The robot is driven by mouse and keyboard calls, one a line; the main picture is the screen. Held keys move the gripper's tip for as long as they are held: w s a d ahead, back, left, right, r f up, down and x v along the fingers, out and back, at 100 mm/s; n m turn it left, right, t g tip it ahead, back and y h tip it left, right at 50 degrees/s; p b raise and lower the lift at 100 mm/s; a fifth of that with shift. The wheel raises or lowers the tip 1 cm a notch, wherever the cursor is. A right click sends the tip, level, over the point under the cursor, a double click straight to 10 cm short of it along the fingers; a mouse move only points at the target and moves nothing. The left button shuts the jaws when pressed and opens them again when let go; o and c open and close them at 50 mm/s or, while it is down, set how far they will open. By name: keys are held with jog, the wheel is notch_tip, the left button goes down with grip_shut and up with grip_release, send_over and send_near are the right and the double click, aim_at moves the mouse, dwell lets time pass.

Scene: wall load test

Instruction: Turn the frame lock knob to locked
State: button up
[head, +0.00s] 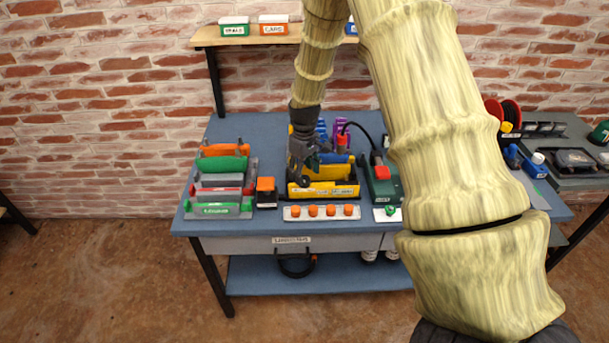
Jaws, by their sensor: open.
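A small green knob (390,210) sits on a white plate at the front edge of the blue table, below the dark green box. Several orange knobs (331,211) stand in a row on a white strip left of it. I cannot tell from this view which is the frame lock knob, and their settings are too small to read. My gripper (299,170) is open and points down over the left end of the yellow tray, behind the orange knobs. It is left of and apart from the green knob. Its fingertips are hard to make out.
The yellow tray (322,192) and the dark green box (383,181) with a red top stand behind the knobs. A rack of handled tools (219,209) and an orange-black block (265,193) are at left. My arm hides the table's right part.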

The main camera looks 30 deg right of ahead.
aim_at(304, 178)
jog(key=shift+f+p, duration=0.35)
jog(key=shift+f, duration=1.15)
jog(key=c, duration=1)
